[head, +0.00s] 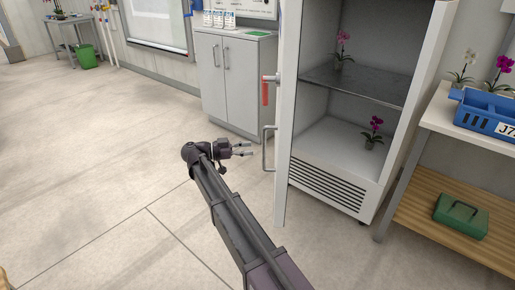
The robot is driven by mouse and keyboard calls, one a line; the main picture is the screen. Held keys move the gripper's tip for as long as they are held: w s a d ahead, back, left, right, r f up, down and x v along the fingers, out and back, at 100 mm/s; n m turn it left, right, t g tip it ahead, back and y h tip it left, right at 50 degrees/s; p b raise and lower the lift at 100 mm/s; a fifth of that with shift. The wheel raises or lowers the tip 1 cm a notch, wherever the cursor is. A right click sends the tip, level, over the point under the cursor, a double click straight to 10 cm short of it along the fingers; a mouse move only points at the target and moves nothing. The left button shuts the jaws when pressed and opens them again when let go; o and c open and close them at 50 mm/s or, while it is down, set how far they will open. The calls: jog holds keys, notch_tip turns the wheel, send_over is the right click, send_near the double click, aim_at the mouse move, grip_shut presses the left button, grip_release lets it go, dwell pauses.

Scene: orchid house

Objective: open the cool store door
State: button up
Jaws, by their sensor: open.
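The cool store (338,165) is a tall white cabinet right of centre. Its door (286,120) stands swung outward toward me, seen almost edge-on, and the inside is exposed. A grey bar handle (266,148) is on the door's left-facing side, with a red-gripped lever (265,92) above it. My gripper (249,150) is open and empty, just left of the bar handle, with its fingers pointing toward it. A small gap shows between the fingertips and the handle.
Orchids stand inside on the shelf (365,84) and the cabinet floor. A grey cupboard (220,85) is behind my gripper. At right, a bench (442,122) holds a blue crate (474,121), with a green box (460,214) below. The floor at left is clear.

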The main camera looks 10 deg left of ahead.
jog(key=shift+v, duration=2.9)
